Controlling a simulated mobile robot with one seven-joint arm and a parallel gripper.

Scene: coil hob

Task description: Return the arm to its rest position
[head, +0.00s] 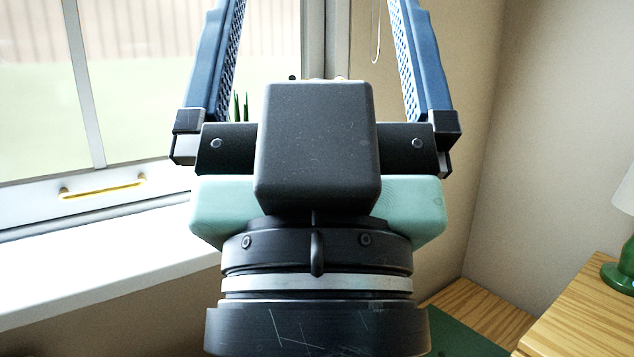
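My gripper (312,60) fills the middle of the head view, raised in front of the window and the wall corner. Its two blue fingers stand wide apart, one at the left and one at the right, and point upward. Their tips run out of the top of the picture.
A window (130,90) with a yellow handle (102,185) and a white sill (110,255) is at the left. A wooden surface (590,315) with a green-based lamp (622,270) is at the lower right. Green leaf tips (241,106) show behind the left finger.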

